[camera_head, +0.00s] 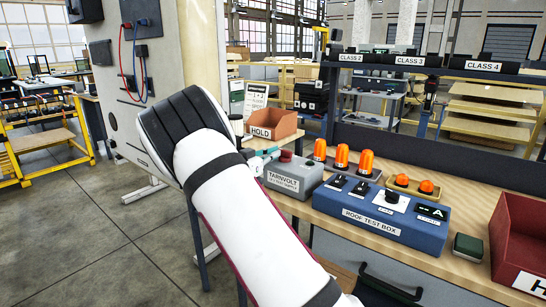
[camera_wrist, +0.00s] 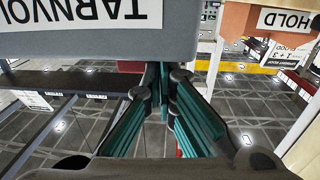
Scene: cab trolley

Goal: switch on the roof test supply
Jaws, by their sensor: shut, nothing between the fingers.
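The grey box labelled TARNVOLT (camera_head: 291,176) stands at the left end of the wooden bench; its smaller second label line is hard to read. A red knob or button (camera_head: 286,155) sits on its top. In the wrist view the box (camera_wrist: 100,40) appears upside down and fills the upper left. My gripper (camera_wrist: 165,78) is shut and empty, with teal fingers, its tips close to the box's edge. I cannot tell whether they touch. In the head view my white arm hides most of the gripper; a bit of teal shows by the box's left side.
The blue roof test box (camera_head: 382,215) stands right of the grey box, with orange beacons (camera_head: 341,156) behind. A HOLD bin (camera_head: 273,124) is behind the grey box; it also shows in the wrist view (camera_wrist: 285,22). A red bin (camera_head: 519,240) stands far right. Floor at left is open.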

